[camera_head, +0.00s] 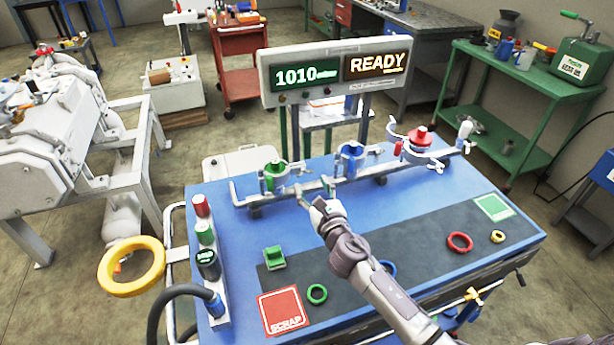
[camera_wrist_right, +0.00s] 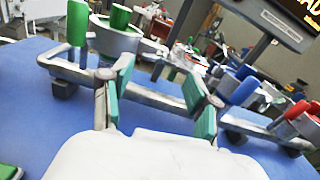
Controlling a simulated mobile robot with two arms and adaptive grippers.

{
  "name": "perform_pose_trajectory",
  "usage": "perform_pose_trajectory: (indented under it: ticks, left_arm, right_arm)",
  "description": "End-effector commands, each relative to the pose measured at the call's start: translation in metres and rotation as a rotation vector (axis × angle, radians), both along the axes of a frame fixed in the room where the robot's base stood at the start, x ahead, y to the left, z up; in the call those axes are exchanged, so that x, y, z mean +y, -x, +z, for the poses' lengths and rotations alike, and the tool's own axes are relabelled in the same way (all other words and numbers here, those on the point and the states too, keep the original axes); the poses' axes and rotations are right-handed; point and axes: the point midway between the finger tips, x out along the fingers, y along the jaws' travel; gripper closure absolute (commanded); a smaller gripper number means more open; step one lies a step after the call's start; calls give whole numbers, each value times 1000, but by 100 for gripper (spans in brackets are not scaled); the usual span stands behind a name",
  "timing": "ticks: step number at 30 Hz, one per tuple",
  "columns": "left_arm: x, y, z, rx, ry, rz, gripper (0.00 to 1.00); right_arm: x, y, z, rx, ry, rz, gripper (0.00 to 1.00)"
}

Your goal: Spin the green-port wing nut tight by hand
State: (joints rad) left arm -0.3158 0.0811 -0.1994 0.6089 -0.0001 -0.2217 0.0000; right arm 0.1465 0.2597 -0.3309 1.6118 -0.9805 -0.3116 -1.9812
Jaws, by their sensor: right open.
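The green port (camera_head: 275,175) stands at the left end of the pipe rail on the blue table. In the right wrist view its grey clamp collar (camera_wrist_right: 115,40) and green parts show at upper left. I cannot clearly make out its wing nut; a pale metal piece juts right from the collar. My right gripper (camera_head: 316,190) is open and empty, just right of the green port and in front of the rail. Its green-padded fingers (camera_wrist_right: 160,90) point toward the rail in the wrist view, apart from the collar. My left gripper is not in view.
The blue port (camera_head: 350,157) and red port (camera_head: 420,140) follow to the right. A display panel (camera_head: 335,70) behind reads "1010" and "READY". A light tower (camera_head: 206,250) stands at left.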

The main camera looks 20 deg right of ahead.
Motion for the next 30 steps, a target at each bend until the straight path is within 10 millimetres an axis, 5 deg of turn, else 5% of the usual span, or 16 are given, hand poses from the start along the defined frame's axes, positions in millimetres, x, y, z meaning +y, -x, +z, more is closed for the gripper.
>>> perform_pose_trajectory:
  ticks: [8, 19, 27, 30]
  left_arm:
    - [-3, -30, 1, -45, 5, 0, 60]
    - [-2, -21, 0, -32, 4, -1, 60]
    - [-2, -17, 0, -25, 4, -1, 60]
    - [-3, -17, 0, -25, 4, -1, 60]
  right_arm:
    - [1, -36, -1, 1, -2, 0, 40]
    - [2, -41, 0, 1, -2, 0, 40]
    - [1, -41, 0, 1, -2, 0, 85]
    - [1, -41, -1, 1, -3, 0, 85]
